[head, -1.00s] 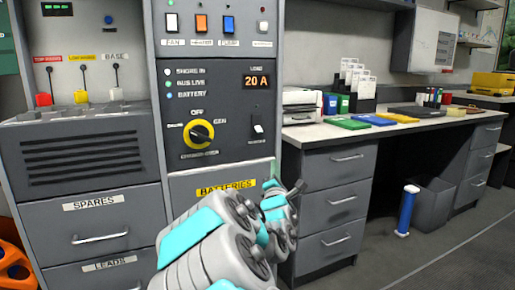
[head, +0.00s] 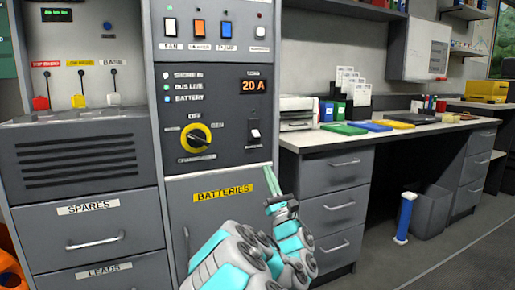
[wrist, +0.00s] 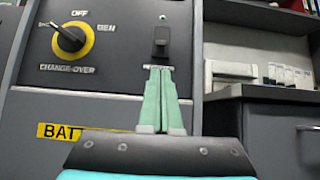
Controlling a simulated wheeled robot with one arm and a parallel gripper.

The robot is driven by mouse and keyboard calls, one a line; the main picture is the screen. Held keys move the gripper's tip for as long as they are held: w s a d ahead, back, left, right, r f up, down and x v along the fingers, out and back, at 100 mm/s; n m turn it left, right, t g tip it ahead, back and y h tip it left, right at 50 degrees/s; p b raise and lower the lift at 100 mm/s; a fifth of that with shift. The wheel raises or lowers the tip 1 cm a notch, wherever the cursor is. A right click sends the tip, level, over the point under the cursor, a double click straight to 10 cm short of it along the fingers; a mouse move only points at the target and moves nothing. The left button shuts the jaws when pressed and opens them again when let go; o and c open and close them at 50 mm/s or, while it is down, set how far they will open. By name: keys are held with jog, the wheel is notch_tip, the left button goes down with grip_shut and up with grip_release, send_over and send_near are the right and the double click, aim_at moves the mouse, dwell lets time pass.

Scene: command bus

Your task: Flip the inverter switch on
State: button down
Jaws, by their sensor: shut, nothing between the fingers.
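The switch (head: 255,132) is a small lever on a dark plate, low on the right of the grey control panel (head: 225,118). It also shows in the wrist view (wrist: 161,42), just above my fingertips. The label under it is too small to read in the head view and partly covered by the fingers in the wrist view. My gripper (head: 270,180) is shut and empty, its green fingers pointing up below and slightly right of the switch. In the wrist view the closed fingertips (wrist: 160,70) end just under the switch, seemingly apart from it.
A yellow rotary change-over knob (head: 195,138) is left of the switch. Several rocker switches (head: 198,29) line the panel above. A desk (head: 340,138) with drawers stands close on the right. The BATTERIES door (head: 222,210) is below.

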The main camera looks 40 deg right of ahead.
aim_at(258, 146)
jog(key=shift+w+r, duration=0.1)
jog(key=x, duration=0.9)
jog(key=shift+w+r, duration=0.15)
jog(key=shift+w+d+r, duration=0.1)
jog(key=shift+w, duration=0.05)
